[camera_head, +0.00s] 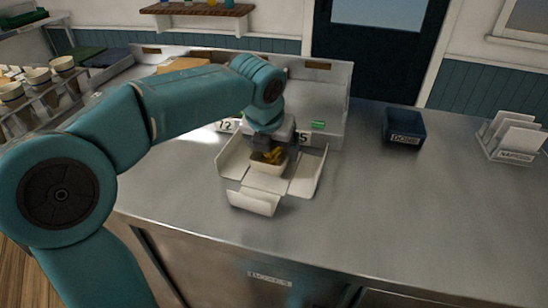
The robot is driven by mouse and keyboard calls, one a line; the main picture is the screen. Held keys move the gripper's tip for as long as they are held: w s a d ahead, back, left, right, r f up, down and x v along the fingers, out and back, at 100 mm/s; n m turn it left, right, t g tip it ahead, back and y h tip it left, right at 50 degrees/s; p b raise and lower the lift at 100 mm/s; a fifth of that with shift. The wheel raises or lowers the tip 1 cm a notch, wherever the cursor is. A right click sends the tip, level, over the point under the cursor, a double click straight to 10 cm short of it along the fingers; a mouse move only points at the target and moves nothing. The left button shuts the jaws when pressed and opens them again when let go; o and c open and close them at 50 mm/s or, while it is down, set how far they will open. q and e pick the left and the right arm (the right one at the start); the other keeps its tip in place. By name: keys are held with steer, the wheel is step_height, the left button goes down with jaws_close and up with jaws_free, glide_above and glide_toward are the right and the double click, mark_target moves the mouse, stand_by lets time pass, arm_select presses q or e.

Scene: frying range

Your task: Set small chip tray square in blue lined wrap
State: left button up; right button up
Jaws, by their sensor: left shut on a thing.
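My left gripper (269,150) points down at the middle of the counter, shut on the small chip tray (267,168). The tray is pale and holds yellow-brown chips. It is inside the opened wrap (254,201), which is off-white with its flaps folded outward. No blue lining can be made out on it at this size. The gripper covers the back of the tray, and I cannot tell whether the tray rests on the wrap's base or hangs just above it. My right gripper is not in view.
A dark blue bin (404,128) and a white napkin holder (512,137) stand at the back right. A steel upstand with a green item (318,125) is behind the wrap. Cups in a rack (37,78) are at far left. The counter (400,210) is clear right of the wrap.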

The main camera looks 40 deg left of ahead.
arm_select(q)
steer(key=shift+f, duration=1.05)
steer(key=shift+f, duration=0.15)
steer(key=o, duration=0.9)
steer(key=shift+o, duration=0.2)
steer(key=shift+r, duration=0.55)
steer(key=p+v, duration=0.2)
steer(key=v, duration=0.9)
steer(key=shift+s, duration=0.25)
steer(key=shift+d, duration=0.1)
